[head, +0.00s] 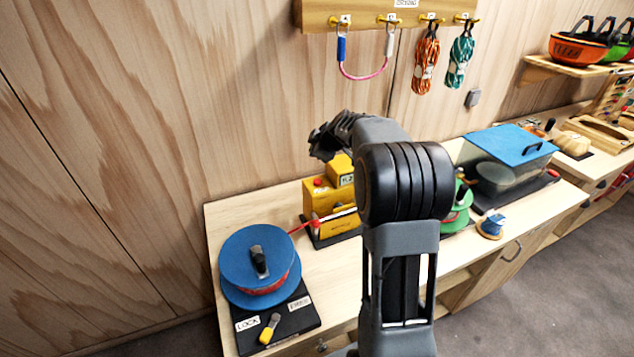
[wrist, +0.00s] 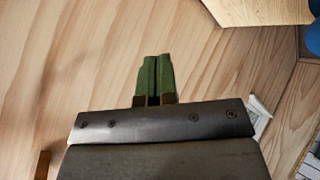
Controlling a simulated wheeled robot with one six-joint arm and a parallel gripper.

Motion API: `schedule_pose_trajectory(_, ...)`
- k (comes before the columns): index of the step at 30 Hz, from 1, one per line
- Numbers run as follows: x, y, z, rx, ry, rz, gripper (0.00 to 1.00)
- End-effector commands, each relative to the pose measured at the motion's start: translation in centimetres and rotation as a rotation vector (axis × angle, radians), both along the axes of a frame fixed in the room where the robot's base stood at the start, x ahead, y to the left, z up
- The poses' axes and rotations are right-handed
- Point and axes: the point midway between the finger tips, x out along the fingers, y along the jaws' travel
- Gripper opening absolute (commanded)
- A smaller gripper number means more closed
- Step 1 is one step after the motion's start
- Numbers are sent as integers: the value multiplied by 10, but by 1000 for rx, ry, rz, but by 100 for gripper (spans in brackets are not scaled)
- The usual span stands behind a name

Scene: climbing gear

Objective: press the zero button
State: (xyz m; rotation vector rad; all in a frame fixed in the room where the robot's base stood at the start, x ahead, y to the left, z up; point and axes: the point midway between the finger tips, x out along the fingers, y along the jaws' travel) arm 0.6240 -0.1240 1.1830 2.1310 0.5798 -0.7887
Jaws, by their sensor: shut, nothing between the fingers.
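A yellow measuring device (head: 328,213) stands on the bench, left of my arm in the head view. It has a small lit display (head: 347,181) and a red button (head: 320,182) on top; no zero label is readable. My arm hides part of its right side. My gripper (head: 322,142) is raised above and behind the device, apart from it, and is partly hidden by my own wrist. In the wrist view my gripper's green fingers (wrist: 152,78) are together and empty, in front of wood. The button is not seen there.
A blue reel (head: 262,262) with a red cord stands at the bench's left end. A green reel (head: 458,208) and a blue-lidded clear box (head: 508,158) are to the right. A wooden rack (head: 380,14) with hanging cords is above. Bare bench lies in front.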

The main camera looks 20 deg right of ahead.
Motion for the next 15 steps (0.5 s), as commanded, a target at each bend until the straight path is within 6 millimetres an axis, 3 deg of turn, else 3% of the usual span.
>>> schedule_pose_trajectory(15, 0, 0, -56, 2, 3, 0, 0)
